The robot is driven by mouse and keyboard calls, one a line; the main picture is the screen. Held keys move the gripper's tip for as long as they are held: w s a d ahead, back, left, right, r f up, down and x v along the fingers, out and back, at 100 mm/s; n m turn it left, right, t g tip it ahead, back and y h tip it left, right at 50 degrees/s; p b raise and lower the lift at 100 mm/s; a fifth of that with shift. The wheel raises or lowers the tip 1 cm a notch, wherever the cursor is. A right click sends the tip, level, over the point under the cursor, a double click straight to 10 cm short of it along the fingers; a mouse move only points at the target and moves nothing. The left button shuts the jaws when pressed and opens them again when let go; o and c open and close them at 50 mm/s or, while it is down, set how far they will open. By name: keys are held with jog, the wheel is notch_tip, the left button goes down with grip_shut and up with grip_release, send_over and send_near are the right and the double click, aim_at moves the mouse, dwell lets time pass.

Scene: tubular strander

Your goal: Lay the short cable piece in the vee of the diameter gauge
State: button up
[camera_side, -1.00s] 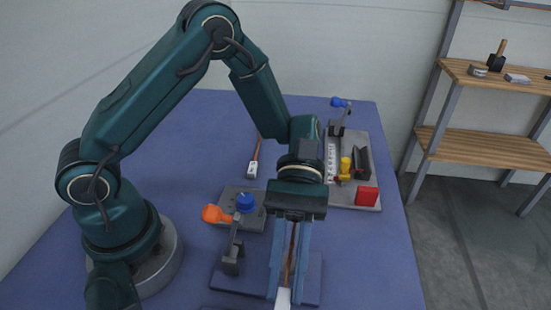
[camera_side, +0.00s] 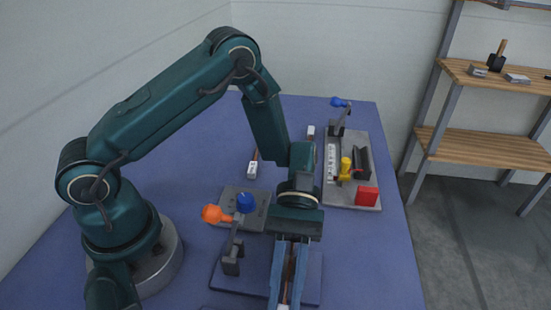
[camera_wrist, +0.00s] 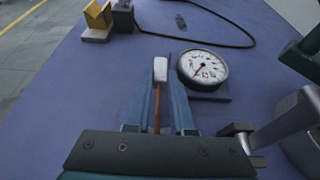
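My gripper (camera_side: 283,304) points down at the front of the table and appears shut on the cable piece, a brown rod (camera_wrist: 157,107) with a white end (camera_wrist: 160,69). The rod lies lengthwise between the two blue fingers, and its white end shows at the fingertips. In the wrist view a round dial gauge (camera_wrist: 203,67) with a white face and red needle sits on the blue table, right of the fingertips. A dark bar (camera_wrist: 210,98) lies just below the dial. I cannot make out the vee clearly. The cable is apart from the dial in this view.
An orange-handled clamp (camera_side: 214,214) and a blue knob (camera_side: 245,203) stand left of my gripper. A grey tray (camera_side: 366,201) with a red block (camera_side: 367,196) is behind right. Another white-ended brown piece (camera_side: 252,170) lies farther back. A yellow block (camera_wrist: 98,14) and black cord (camera_wrist: 215,45) lie beyond.

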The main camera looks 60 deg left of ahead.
jog(key=o, duration=0.5)
